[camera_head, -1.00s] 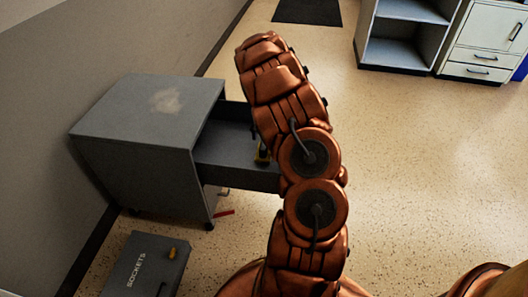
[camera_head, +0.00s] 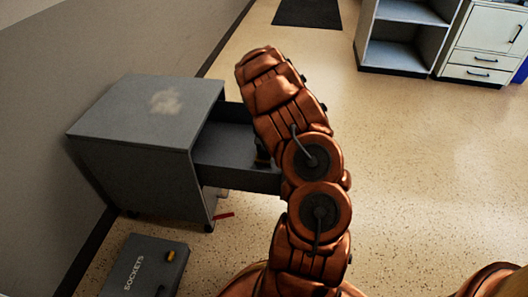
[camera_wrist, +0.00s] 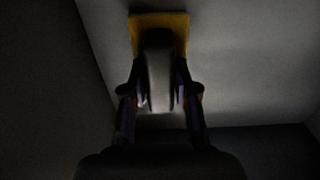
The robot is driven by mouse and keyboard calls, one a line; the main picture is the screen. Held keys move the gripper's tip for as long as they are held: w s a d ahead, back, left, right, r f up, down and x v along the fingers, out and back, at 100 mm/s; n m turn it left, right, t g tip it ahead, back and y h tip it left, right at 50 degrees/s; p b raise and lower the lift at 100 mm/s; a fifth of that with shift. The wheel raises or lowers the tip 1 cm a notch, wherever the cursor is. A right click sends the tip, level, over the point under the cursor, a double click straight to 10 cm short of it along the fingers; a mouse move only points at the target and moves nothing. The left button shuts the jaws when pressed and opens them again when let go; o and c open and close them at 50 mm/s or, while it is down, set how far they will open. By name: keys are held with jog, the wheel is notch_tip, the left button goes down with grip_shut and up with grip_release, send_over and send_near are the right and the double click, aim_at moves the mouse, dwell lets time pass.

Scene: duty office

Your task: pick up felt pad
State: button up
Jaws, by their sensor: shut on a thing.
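A thing with a pale grey rounded part (camera_wrist: 158,72) and an orange-yellow square part behind it shows in the dim wrist view; I take it to be the felt pad. My gripper (camera_wrist: 160,98) is shut on the grey part, with one dark finger on each side. In the head view my arm reaches over the open drawer (camera_head: 235,172) of the grey cabinet. The gripper is mostly hidden behind my arm there, and the pad cannot be made out. Whether the pad touches the drawer floor is unclear.
The grey cabinet (camera_head: 140,105) stands against the wall at left. A grey box marked SOCKETS (camera_head: 145,262) lies in front of it. A small red thing (camera_head: 224,216) is on the floor by the drawer. The floor to the right is free.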

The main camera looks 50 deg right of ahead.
grip_shut()
notch_tip(320, 180, up, 10)
jog(key=shift+r+p, duration=0.1)
jog(key=shift+p, duration=1.1)
